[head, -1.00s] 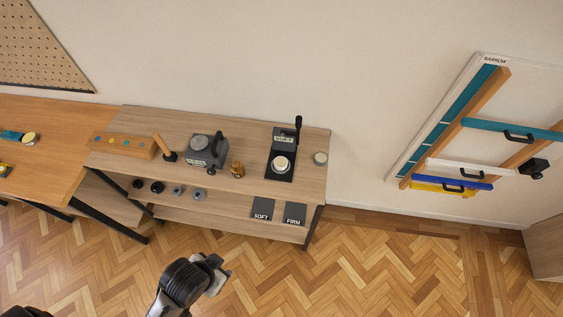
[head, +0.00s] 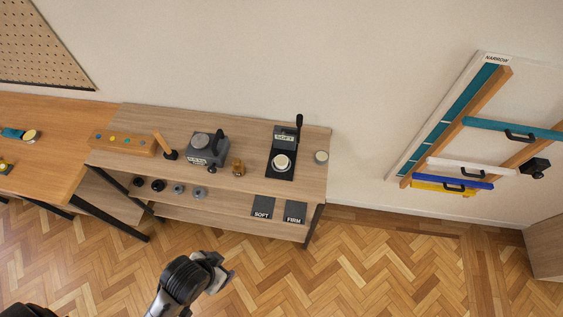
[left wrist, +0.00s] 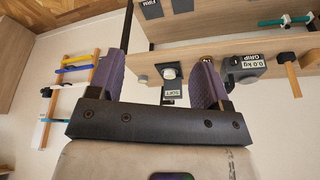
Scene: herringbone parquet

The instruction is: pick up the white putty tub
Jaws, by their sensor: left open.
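A small squat white tub (head: 321,157) with a greyish top stands on the right end of the wooden table (head: 230,199). I take it as the putty tub. Left of it, another white round piece (head: 281,162) sits on a black press labelled SOFT (head: 284,140); this piece also shows in the left wrist view (left wrist: 169,73). My left gripper (head: 224,272) is in front of the table, over the floor, apart from both. In the left wrist view its purple-padded fingers (left wrist: 160,82) are wide apart with nothing between. My right gripper is not in view.
A grey gauge device (head: 206,150), a brass piece (head: 238,169) and a wooden-handled tool (head: 164,147) stand left of the press. SOFT (head: 262,207) and FIRM (head: 294,212) plates are at the lower shelf. The parquet (head: 380,265) before the table is clear.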

